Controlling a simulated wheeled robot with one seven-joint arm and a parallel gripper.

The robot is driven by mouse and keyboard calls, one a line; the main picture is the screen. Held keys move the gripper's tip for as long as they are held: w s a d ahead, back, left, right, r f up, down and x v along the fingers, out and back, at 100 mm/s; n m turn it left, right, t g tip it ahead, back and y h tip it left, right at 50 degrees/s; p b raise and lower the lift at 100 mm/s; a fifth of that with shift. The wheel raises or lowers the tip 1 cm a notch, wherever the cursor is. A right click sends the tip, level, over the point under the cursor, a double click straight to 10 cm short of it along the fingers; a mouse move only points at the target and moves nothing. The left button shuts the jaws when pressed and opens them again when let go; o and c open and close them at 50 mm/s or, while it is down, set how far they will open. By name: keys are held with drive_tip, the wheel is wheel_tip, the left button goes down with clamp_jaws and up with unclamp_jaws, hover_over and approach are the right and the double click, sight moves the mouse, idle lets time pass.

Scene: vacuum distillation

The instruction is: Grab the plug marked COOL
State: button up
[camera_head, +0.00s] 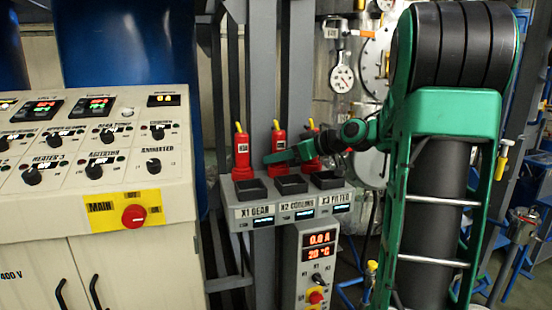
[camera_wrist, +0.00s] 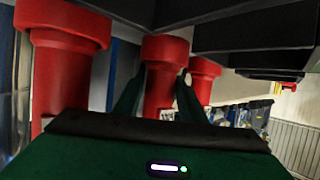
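Three red plugs with yellow tops stand in a row behind the socket panel in the head view: left plug (camera_head: 241,153), middle plug (camera_head: 279,138) and right plug (camera_head: 311,140). Their own small markings are too small to read. My gripper (camera_head: 270,158) reaches in from the right, low at the middle plug. In the wrist view, the two green fingers of my gripper (camera_wrist: 163,92) stand either side of the middle plug (camera_wrist: 161,65), and look open. Any contact is hard to judge. The other plugs (camera_wrist: 62,55) and (camera_wrist: 204,78) lie outside the fingers.
Dark sockets (camera_head: 291,184) line the panel in front of the plugs, above labels reading X1 GEAR, X2 COOLING and X3 FILTER. A control console (camera_head: 100,205) stands at left. A grey post (camera_head: 298,75) rises behind. Little room separates the neighbouring plugs.

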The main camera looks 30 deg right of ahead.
drive_tip(key=c, duration=0.8)
drive_tip(key=shift+r, duration=0.2)
